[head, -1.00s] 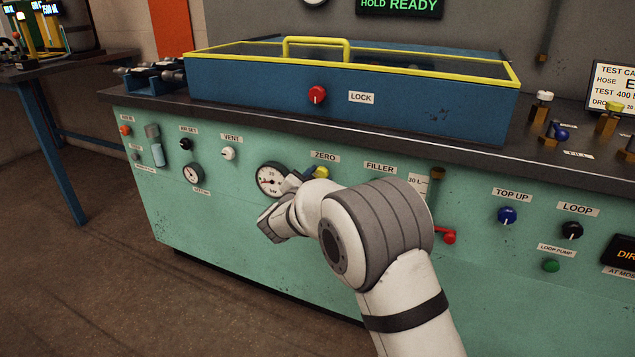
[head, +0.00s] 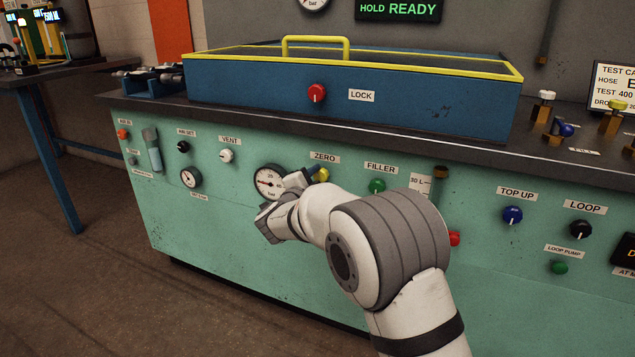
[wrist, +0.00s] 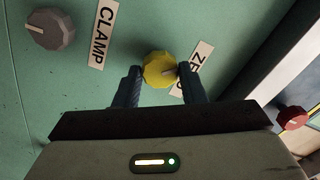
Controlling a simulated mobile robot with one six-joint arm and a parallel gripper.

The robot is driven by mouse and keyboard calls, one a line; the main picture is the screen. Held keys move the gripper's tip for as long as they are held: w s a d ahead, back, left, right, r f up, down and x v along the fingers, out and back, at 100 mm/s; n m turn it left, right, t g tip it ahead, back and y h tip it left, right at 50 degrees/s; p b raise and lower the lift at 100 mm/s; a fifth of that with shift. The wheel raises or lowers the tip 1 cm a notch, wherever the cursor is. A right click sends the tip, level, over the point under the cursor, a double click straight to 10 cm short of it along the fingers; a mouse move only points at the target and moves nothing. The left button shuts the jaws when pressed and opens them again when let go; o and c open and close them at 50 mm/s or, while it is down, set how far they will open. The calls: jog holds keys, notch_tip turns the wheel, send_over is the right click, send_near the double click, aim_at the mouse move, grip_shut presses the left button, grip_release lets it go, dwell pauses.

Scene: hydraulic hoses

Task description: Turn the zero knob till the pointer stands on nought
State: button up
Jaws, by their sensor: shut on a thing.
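The yellow zero knob (head: 321,174) sits on the green panel under the ZERO label (head: 324,157). In the wrist view the knob (wrist: 157,66) is between my two dark fingers, with a pale mark on its face. My gripper (wrist: 161,72) is shut on it; in the head view my gripper (head: 308,180) partly covers the knob. The round gauge (head: 268,182) is just left of the knob, its lower right edge behind my gripper. Its pointer lies roughly across the dial, but the scale is too small to read exactly.
The blue bench box (head: 430,115) with a red LOCK knob (head: 317,93) stands above the panel. A green FILLER knob (head: 377,186) is close on the right, near my arm. In the wrist view a grey knob (wrist: 50,28) is by the CLAMP label.

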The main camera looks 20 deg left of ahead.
jog(key=shift+f, duration=0.1)
jog(key=o, duration=1)
jog(key=s+p, duration=0.2)
jog(key=s, duration=0.5)
jog(key=shift+s+a, duration=0.25)
jog(key=shift+s, duration=0.15)
